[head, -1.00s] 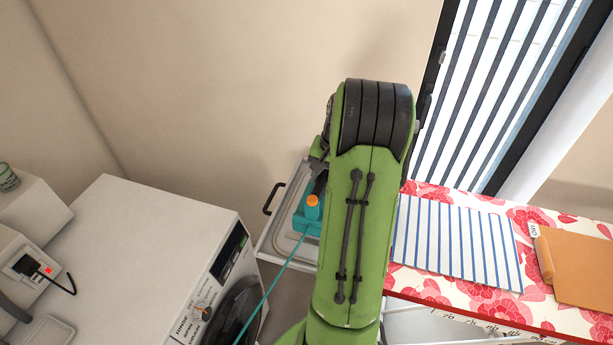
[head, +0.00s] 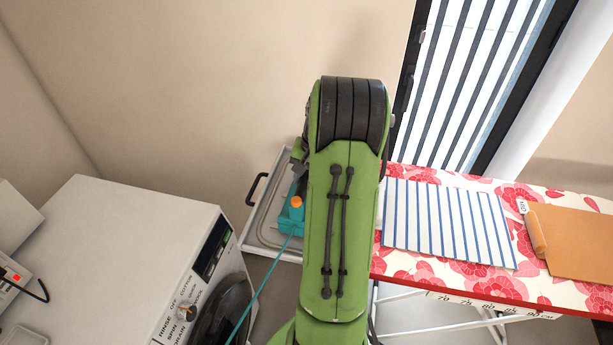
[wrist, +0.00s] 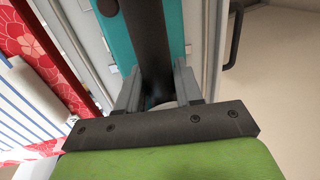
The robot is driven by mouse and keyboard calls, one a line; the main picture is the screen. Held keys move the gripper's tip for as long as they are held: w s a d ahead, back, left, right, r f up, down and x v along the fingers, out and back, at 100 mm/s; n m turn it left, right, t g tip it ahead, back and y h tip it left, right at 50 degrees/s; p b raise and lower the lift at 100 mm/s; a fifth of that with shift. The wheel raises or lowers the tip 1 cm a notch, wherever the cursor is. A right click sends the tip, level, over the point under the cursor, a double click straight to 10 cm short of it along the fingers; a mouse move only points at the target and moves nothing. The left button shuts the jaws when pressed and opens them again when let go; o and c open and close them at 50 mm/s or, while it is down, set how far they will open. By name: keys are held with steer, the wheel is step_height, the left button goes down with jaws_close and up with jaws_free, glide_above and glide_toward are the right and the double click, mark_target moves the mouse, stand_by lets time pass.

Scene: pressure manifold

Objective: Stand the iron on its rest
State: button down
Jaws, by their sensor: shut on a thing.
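The iron (head: 291,219) is teal with an orange knob and a teal cord trailing toward the lower left. In the head view it is partly hidden behind my green arm. My gripper (wrist: 158,92) is shut on the iron's dark handle (wrist: 148,40) in the wrist view, with the teal body (wrist: 176,30) showing beside it. The rest (head: 250,233) is a light grey tray with a dark side handle, at the left end of the ironing board. The iron is over the tray; I cannot tell whether it touches it.
The ironing board (head: 395,268) has a red floral cover, with a striped cloth (head: 450,226) and an orange-brown folder-like item (head: 580,245) on it. A white washing machine (head: 130,250) stands at left. Bare wall lies behind the tray.

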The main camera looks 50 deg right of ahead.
steer(key=shift+f+b, duration=0.35)
steer(key=shift+f, duration=0.1)
steer(key=c, duration=0.7)
jaws_free()
steer(key=shift+o, duration=0.2)
steer(key=shift+f, duration=0.1)
step_height(320, 180, up, 16)
steer(key=s+d+p, duration=0.1)
steer(key=s+p, duration=0.1)
steer(key=p, duration=0.2)
steer(key=shift+s+f, duration=0.2)
steer(key=shift+s, duration=0.1)
